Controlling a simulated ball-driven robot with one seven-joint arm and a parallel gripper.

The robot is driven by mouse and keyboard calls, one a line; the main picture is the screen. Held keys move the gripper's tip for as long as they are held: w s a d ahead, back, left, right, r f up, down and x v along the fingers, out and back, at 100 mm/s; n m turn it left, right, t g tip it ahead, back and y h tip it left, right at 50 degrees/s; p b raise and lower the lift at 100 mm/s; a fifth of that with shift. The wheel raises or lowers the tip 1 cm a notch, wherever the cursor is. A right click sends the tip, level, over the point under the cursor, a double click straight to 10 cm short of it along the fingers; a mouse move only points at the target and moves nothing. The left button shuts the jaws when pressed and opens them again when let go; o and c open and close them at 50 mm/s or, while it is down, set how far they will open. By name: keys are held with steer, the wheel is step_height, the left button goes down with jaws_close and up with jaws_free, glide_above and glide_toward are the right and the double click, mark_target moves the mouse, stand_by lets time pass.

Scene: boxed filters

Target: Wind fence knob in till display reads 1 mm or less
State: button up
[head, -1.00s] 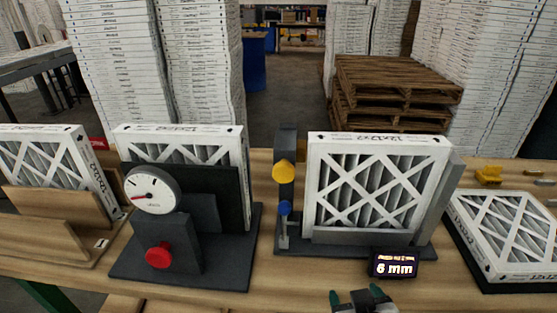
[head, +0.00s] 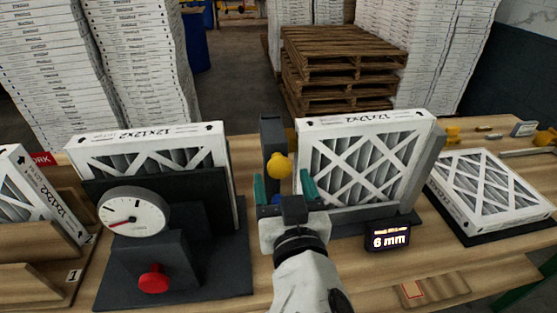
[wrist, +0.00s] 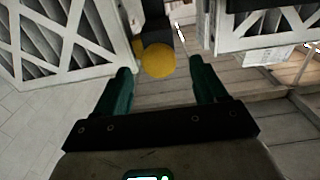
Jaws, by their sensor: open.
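The yellow fence knob (head: 279,166) sits on the dark upright post (head: 272,132) of the middle fixture. A framed filter (head: 365,160) stands upright in that fixture, right of the post. The dark display (head: 387,236) in front of it reads 6 mm. My gripper (head: 283,186) is open, its green fingers either side of the knob in the head view. In the wrist view the knob (wrist: 158,60) lies beyond and between the open fingertips (wrist: 160,80), with no contact visible. The blue knob lower on the post is mostly hidden behind my gripper.
A left fixture has a round dial gauge (head: 134,211), a red knob (head: 153,278) and an upright filter (head: 150,150). Another filter (head: 490,188) lies on a dark base at right. Wooden slots (head: 35,250) hold a filter at far left. Pallets (head: 345,70) stand behind the bench.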

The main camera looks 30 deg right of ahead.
mark_target(280, 172)
steer(key=shift+p+x, duration=0.55)
steer(key=shift+x, duration=1.85)
steer(key=shift+s, duration=0.1)
steer(key=c, duration=1)
